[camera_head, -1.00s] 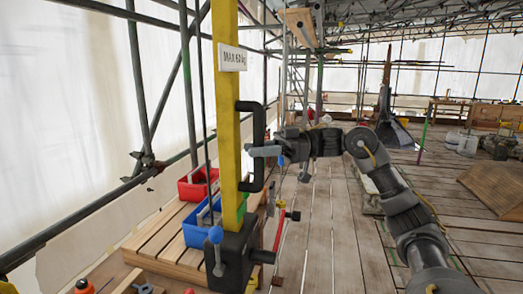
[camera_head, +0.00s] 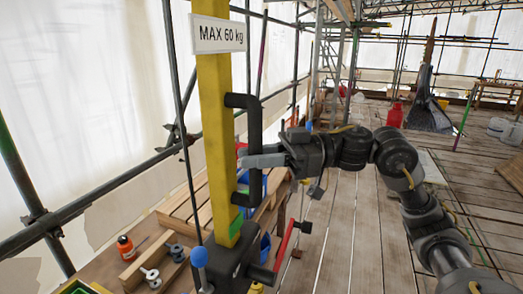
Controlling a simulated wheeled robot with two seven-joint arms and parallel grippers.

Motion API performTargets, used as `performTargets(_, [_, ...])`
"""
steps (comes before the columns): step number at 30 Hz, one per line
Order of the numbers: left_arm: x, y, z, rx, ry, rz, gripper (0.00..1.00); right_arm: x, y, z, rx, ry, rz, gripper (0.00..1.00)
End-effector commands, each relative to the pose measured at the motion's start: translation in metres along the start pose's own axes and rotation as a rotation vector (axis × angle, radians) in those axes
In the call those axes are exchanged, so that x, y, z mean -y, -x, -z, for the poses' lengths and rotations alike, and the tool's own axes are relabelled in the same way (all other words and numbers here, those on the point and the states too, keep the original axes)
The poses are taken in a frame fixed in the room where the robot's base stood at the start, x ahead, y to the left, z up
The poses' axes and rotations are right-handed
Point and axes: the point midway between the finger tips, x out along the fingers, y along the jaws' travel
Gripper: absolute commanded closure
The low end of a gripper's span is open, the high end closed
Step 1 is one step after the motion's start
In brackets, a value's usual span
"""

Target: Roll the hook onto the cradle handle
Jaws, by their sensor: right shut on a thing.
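A yellow post (camera_head: 214,120) stands upright at left centre with a white "MAX 60 kg" sign (camera_head: 218,35). A black D-shaped handle (camera_head: 254,125) is fixed to its right side. My right gripper (camera_head: 256,161) is shut on this handle, its grey fingers level across the upright bar. The post rises from a black base (camera_head: 232,265) beside a lever with a blue knob (camera_head: 199,257). I cannot make out a hook or a cradle for certain. My left gripper is not in view.
A wooden bench with an orange bottle (camera_head: 126,247) and small metal parts lies at lower left. Scaffold tubes (camera_head: 85,217) and white sheeting run behind. A dark spire (camera_head: 428,100) and a red canister (camera_head: 396,115) stand far right. The plank floor (camera_head: 345,235) is open.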

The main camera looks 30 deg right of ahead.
Motion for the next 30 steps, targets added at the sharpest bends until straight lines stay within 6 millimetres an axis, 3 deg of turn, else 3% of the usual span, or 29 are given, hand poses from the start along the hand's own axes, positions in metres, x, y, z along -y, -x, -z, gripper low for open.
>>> performTargets(7, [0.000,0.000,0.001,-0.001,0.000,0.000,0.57,0.000,0.001,0.000,-0.002,0.001,-0.004,1.00])
performTargets(8, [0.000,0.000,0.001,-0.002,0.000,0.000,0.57,0.000,0.001,0.000,-0.002,0.001,-0.004,0.73])
performTargets(12, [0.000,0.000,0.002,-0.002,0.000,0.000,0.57,0.000,0.001,0.001,-0.002,0.001,-0.003,0.57])
performTargets(23, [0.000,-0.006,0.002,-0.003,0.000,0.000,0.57,-0.002,0.008,-0.001,-0.003,0.001,-0.003,0.57])
performTargets(30, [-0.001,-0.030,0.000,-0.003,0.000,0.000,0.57,-0.002,0.051,-0.006,-0.002,0.000,-0.006,0.57])
